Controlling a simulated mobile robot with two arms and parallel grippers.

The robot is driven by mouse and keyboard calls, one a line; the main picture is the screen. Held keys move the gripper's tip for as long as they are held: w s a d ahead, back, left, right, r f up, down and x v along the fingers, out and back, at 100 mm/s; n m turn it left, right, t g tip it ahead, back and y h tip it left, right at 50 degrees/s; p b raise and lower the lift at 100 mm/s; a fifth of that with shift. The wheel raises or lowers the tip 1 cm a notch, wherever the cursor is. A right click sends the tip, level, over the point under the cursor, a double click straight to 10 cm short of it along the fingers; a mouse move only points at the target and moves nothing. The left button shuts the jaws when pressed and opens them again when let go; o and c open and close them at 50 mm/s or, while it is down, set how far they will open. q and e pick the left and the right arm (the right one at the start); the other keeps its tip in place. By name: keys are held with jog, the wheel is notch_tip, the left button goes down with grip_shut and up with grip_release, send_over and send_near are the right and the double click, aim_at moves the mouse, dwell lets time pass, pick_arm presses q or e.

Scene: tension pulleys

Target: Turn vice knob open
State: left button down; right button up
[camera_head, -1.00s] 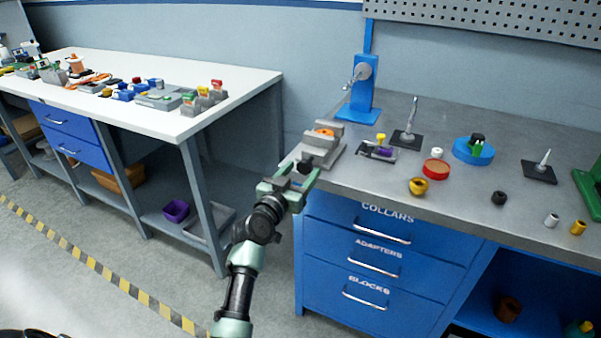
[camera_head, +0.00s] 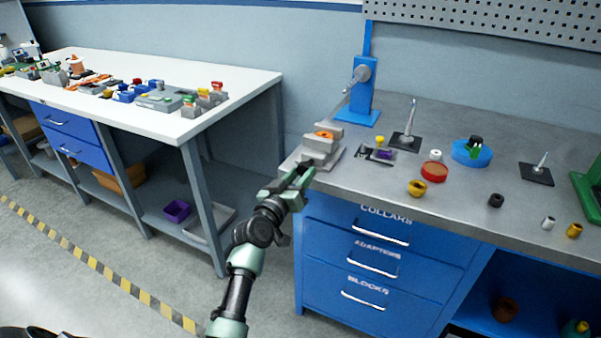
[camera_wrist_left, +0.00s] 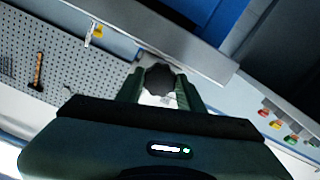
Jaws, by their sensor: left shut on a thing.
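The grey vice (camera_head: 321,147) stands on the near left corner of the grey workbench, with an orange part (camera_head: 324,134) between its jaws. My left gripper (camera_head: 302,177) is at the front side of the vice, reaching up from below. In the left wrist view the black vice knob (camera_wrist_left: 159,78) sits between the two green fingers of my left gripper (camera_wrist_left: 158,88), which are shut on it. In the head view the knob is mostly hidden by the gripper. My right gripper is in neither view.
A blue stand (camera_head: 362,92) is behind the vice. A purple and yellow part (camera_head: 380,150), a spindle (camera_head: 407,125), a red dish (camera_head: 434,171) and a gold ring (camera_head: 417,188) lie to the right. A white table (camera_head: 150,88) stands left, beyond a gap.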

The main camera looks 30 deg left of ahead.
pick_arm(q)
jog(key=n+p, duration=0.1)
jog(key=n, duration=0.3)
jog(key=shift+r+n+p, duration=0.15)
jog(key=shift+n+p, duration=0.15)
jog(key=shift+p, duration=0.05)
jog(key=n+p, duration=0.1)
jog(key=n, duration=0.3)
jog(key=shift+n, duration=0.3)
jog(key=c, duration=0.9)
grip_release()
jog(key=shift+s, duration=0.1)
jog(key=s, duration=0.7)
jog(key=shift+s, duration=0.3)
